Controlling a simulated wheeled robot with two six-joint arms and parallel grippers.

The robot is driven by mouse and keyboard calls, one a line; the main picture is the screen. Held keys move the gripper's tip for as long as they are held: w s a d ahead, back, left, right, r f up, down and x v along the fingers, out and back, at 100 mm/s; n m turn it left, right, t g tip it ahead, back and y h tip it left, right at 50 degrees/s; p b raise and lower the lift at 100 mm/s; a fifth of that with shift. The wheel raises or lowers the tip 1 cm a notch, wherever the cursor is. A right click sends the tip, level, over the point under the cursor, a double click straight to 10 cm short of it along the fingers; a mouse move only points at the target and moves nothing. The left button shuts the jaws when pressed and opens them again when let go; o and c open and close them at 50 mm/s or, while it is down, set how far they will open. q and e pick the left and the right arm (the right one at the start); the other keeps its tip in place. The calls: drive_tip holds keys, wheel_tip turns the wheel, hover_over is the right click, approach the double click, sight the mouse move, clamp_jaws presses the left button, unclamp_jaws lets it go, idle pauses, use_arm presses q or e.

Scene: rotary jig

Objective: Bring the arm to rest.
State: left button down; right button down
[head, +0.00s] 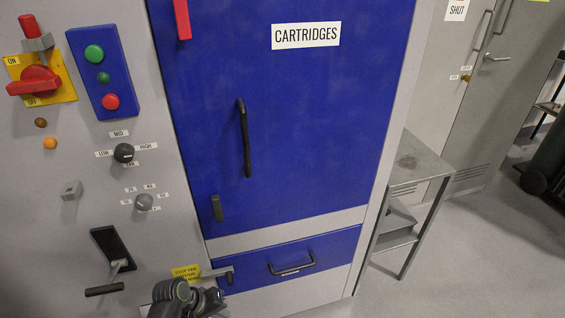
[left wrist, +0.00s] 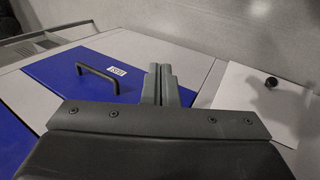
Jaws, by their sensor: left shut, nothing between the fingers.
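My left gripper (left wrist: 161,84) is shut and empty in the left wrist view, its two fingers together in front of a grey panel edge. In the head view part of my left arm (head: 178,298) shows at the bottom, near the yellow label and the blue drawer; the fingertips are hard to make out there. My right gripper is in neither view.
A grey machine has a blue cartridge door (head: 300,120) with a black handle (head: 244,138). Below is a blue drawer (head: 320,252). Left are a red rotary switch (head: 36,80), a button box (head: 104,70), knobs and a lever (head: 118,263). A metal table (head: 415,160) stands right; floor beyond is open.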

use_arm(q)
drive_tip(key=s+a+f+y, duration=0.2)
drive_tip(key=s+a+f, duration=0.2)
drive_tip(key=s+f, duration=0.4)
drive_tip(key=s+a+f+y, duration=0.2)
drive_tip(key=s+a+f, duration=0.3)
drive_tip(key=f, duration=0.5)
drive_tip(key=s+a+f+m, duration=0.1)
drive_tip(key=s+f, duration=0.2)
drive_tip(key=s, duration=0.5)
drive_tip(key=s+a+f+m+y, duration=0.1)
drive_tip(key=s+a+f, duration=0.1)
drive_tip(key=s, duration=0.7)
drive_tip(key=s+a+f+m+y, duration=0.1)
drive_tip(key=s+a+f, duration=0.1)
drive_tip(key=s, duration=0.6)
drive_tip(key=shift+s+f+g, duration=0.2)
drive_tip(key=shift+f+g, duration=0.2)
drive_tip(key=shift+f, duration=0.45)
